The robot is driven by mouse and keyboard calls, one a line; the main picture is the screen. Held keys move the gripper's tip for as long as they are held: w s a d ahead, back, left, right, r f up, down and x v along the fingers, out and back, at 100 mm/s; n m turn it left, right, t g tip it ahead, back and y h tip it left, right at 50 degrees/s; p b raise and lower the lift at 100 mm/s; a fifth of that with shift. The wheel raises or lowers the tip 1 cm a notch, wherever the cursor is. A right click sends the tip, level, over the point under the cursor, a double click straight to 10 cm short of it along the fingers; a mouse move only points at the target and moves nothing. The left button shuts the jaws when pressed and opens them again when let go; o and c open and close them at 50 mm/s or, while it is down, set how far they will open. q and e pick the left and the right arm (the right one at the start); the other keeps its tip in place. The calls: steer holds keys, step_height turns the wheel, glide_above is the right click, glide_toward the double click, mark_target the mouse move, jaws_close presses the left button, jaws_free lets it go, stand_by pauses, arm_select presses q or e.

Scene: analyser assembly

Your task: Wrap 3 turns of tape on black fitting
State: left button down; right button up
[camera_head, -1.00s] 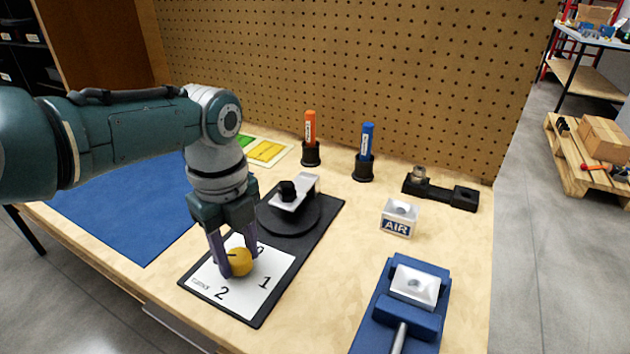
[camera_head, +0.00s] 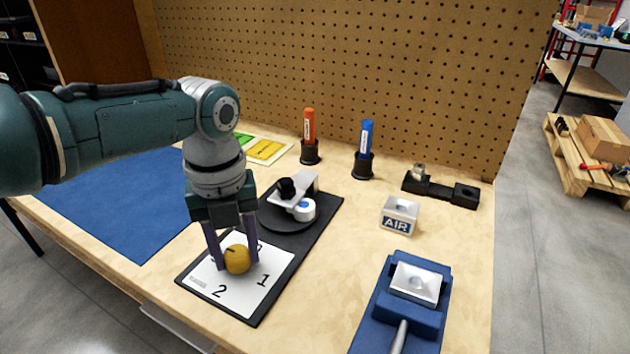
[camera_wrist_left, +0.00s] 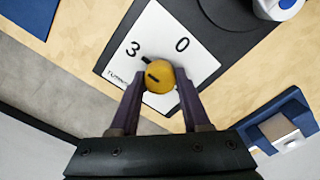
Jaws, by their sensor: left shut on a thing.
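My left gripper (camera_head: 235,252) is shut on a yellow knob (camera_head: 237,260), which sits on a white card (camera_head: 240,290) numbered like a dial. The wrist view shows the knob (camera_wrist_left: 159,76) between the fingers, with a dark pointer mark up-left and the digits 3 and 0 beyond. The black fitting (camera_head: 286,188) sits by a grey-white block (camera_head: 302,187) above a round black turntable (camera_head: 270,217). A white tape roll (camera_head: 306,212) with a blue centre is close to the fitting on its right. I cannot tell whether tape is on the fitting. My right gripper is out of view.
Orange (camera_head: 310,128) and blue (camera_head: 366,140) tubes stand in black holders behind. A white AIR block (camera_head: 399,214), a black bracket (camera_head: 440,190) and a blue vise (camera_head: 424,275) stand to the right. The pegboard (camera_head: 350,70) closes off the back.

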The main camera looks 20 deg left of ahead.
mark_target(236, 253)
arm_select(q)
steer(key=shift+c, duration=1.8)
jaws_free()
step_height(236, 253, up, 10)
steer(key=p, duration=0.4)
